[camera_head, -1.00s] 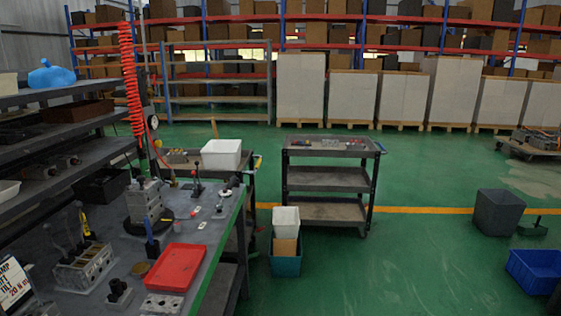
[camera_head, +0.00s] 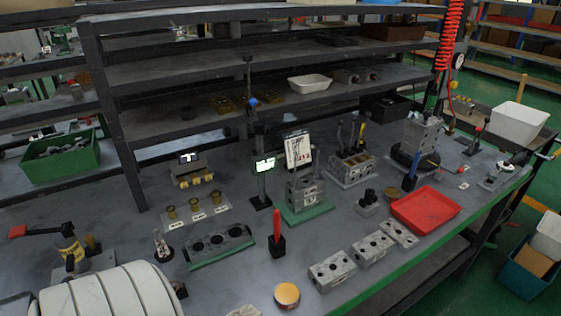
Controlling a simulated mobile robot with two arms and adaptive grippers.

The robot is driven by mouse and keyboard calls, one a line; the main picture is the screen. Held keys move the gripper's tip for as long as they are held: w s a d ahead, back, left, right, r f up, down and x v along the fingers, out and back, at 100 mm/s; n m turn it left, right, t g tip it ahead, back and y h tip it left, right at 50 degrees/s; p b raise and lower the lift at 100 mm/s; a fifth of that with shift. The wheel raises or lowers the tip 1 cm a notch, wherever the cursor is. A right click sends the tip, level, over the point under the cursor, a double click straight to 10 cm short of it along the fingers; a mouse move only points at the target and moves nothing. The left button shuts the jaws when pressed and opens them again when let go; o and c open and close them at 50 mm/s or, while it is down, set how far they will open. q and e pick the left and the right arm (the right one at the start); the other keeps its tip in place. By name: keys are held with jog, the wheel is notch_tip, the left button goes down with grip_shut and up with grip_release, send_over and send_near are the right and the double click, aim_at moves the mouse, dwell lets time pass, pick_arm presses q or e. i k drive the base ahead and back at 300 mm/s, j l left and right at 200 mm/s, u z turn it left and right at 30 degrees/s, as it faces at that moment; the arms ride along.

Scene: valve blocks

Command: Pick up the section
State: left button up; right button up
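Several grey metal valve sections with round ports lie on the workbench. Three single sections stand in a row along the front edge: the nearest section (camera_head: 332,271), a middle section (camera_head: 373,247) and a far section (camera_head: 399,233) beside the red tray (camera_head: 426,209). A longer dark block (camera_head: 219,246) with ports lies on a green base at centre left. A block assembly (camera_head: 305,192) stands on a green plate at the centre. I cannot tell which section the task means. Neither of my grippers shows in this view, and no section is seen held.
A dark shelf rack (camera_head: 270,107) stands along the back of the bench. A green bin (camera_head: 62,160) is at the left.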

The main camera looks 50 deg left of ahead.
aim_at(306, 185)
jog(key=u, duration=1.3)
